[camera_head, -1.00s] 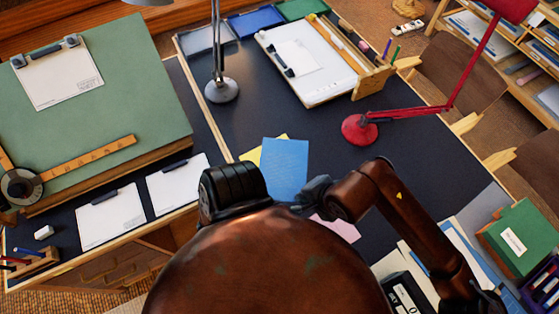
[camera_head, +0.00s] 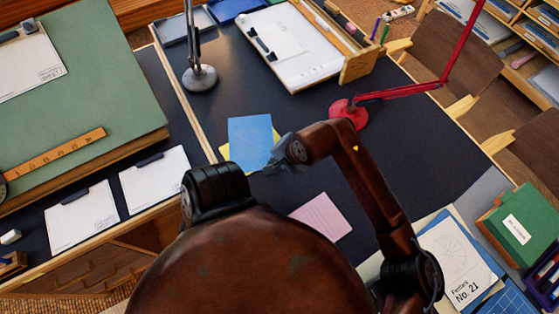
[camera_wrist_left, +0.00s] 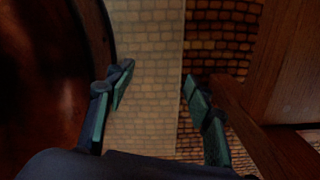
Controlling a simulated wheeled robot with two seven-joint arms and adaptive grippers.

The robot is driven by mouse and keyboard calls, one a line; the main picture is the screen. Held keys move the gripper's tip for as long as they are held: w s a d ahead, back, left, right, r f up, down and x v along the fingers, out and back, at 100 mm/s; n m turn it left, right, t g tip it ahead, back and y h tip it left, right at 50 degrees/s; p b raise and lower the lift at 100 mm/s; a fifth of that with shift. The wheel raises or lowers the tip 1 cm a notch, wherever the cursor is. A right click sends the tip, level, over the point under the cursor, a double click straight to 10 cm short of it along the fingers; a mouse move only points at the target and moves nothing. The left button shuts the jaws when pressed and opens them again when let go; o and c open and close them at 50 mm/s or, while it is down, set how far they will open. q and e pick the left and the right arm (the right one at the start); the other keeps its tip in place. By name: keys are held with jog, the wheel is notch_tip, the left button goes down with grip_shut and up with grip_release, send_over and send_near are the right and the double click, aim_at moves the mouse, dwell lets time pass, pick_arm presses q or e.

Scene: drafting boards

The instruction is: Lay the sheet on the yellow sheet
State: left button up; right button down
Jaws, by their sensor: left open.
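The blue sheet (camera_head: 250,138) lies over or hovers just above the yellow sheet on the dark table; I cannot tell whether it touches.
A pink sheet (camera_head: 321,215) lies below and right of the blue one. A grey lamp (camera_head: 200,78) and a red lamp (camera_head: 348,112) stand behind. Two clipboards (camera_head: 82,218) (camera_head: 155,180) lie left, beyond a wooden strip.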

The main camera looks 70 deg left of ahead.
jog(key=shift+w+a+f, duration=0.2)
jog(key=shift+a+f, duration=0.2)
jog(key=shift+f, duration=0.15)
jog(key=f+b, duration=0.1)
jog(key=f, duration=0.2)
jog(key=shift+w+a+b, duration=0.15)
jog(key=shift+a+b, duration=0.2)
jog(key=shift+b, duration=0.05)
pick_arm(q)
jog(key=shift+w+d+f, duration=0.15)
jog(key=shift+w+f, duration=0.05)
jog(key=shift+w, duration=0.6)
jog(key=shift+w+d+f, duration=0.1)
jog(key=shift+w+f, duration=0.1)
jog(key=shift+w, duration=0.55)
pick_arm(e)
jog(key=shift+f, duration=0.35)
jog(key=shift+f, duration=0.2)
jog(key=c, duration=2.4)
grip_release()
pick_arm(q)
jog(key=shift+w+d, duration=0.1)
jog(key=shift+w, duration=0.4)
pick_arm(e)
jog(key=shift+o, duration=1.2)
pick_arm(q)
jog(key=shift+r, duration=0.1)
pick_arm(e)
jog(key=shift+r, duration=0.1)
